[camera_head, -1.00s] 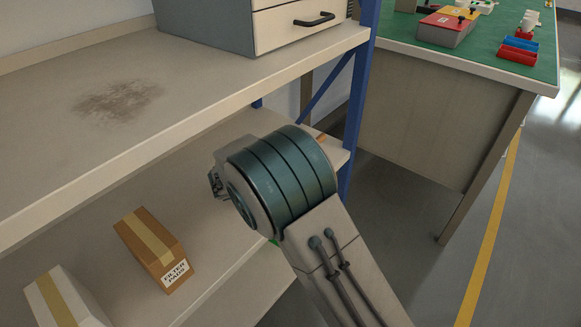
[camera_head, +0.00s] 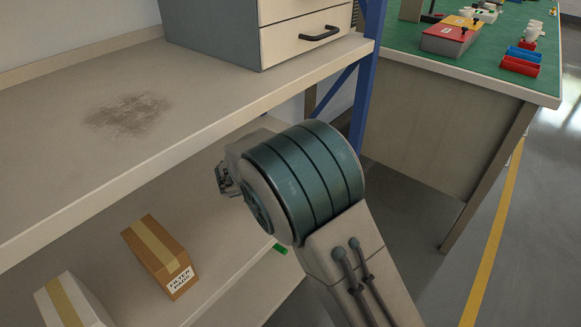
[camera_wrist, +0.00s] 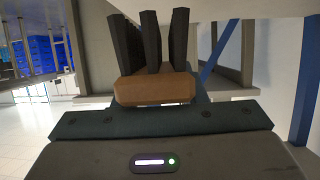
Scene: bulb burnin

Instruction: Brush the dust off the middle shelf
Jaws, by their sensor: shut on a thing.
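The dusty shelf (camera_head: 60,190) is the higher of two boards in the head view. A grey-brown dust patch (camera_head: 130,115) lies on its left part. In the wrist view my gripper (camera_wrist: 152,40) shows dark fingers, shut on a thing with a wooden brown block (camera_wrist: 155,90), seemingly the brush. Its bristles cannot be told apart from the dark fingers. In the head view my wrist hides the fingers and the brush. My wrist is in front of the shelf's front edge, right of and apart from the dust patch.
A drawer cabinet (camera_head: 215,35) stands at the shelf's back right, beside a blue rack post (camera_head: 366,90). The lower shelf (camera_head: 225,215) holds a filter pads box (camera_head: 160,255) and a paler box (camera_head: 72,302). A green-topped bench (camera_head: 480,62) stands right.

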